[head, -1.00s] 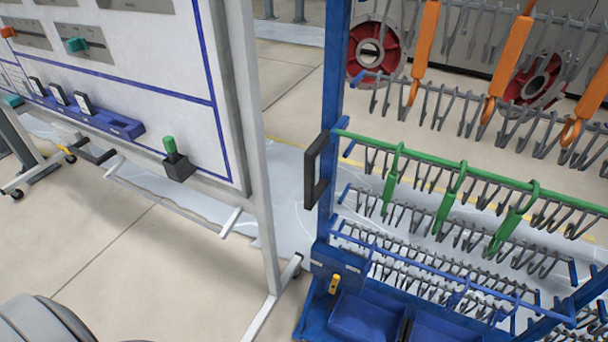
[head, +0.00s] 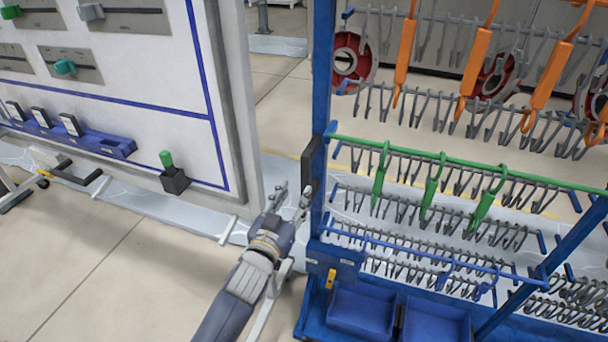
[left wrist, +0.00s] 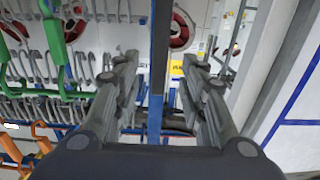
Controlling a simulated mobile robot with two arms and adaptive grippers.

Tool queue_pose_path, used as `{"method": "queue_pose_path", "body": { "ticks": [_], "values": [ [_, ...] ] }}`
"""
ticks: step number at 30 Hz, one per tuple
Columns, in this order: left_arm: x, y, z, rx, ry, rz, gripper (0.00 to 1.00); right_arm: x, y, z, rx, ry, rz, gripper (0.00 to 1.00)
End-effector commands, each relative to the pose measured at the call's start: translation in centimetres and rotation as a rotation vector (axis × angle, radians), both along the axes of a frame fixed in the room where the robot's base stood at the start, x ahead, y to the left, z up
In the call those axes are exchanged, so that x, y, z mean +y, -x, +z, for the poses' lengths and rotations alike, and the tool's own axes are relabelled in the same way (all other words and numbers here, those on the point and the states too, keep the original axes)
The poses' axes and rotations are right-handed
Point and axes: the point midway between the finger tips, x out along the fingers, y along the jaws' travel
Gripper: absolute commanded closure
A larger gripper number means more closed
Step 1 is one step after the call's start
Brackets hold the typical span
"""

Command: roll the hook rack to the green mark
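The hook rack is a blue frame (head: 322,75) with rows of grey hooks, standing at the right of the head view. A dark upright handle (head: 313,165) is fixed to its near left post. My left gripper (head: 291,195) is just left of this handle, fingers pointing up toward it. It is open and looks empty. In the left wrist view the blue post (left wrist: 158,65) shows between the spread fingers (left wrist: 160,88); I cannot tell whether they touch the handle. My right gripper is not in view. No green floor mark is visible.
A white panel board (head: 140,110) with switches and a blue tray stands close on the left. Orange hooks (head: 474,62) and green hooks (head: 431,188) hang on the rack; blue bins (head: 362,312) sit at its base. Open tiled floor (head: 110,270) lies at lower left.

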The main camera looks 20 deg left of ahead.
Motion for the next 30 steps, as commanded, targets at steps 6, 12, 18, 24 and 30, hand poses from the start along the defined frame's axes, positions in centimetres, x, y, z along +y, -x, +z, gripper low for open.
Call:
{"method": "queue_pose_path", "body": {
  "ticks": [6,12,18,24,30],
  "values": [
    [-0.2,-4.2,0.2,-0.001,0.000,0.000,0.62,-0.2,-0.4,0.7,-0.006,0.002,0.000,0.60],
    [-0.3,-7.1,0.1,0.000,0.001,0.000,0.62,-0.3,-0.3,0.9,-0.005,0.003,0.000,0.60],
    [-0.3,-8.5,0.0,0.001,0.000,0.000,0.62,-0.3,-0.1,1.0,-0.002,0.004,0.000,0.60],
    [-0.3,-8.8,0.0,0.000,0.000,-0.001,0.62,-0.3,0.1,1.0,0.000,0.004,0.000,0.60],
    [-0.3,-8.7,0.0,0.001,0.000,-0.001,0.78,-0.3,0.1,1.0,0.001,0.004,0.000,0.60]
  ]
}}
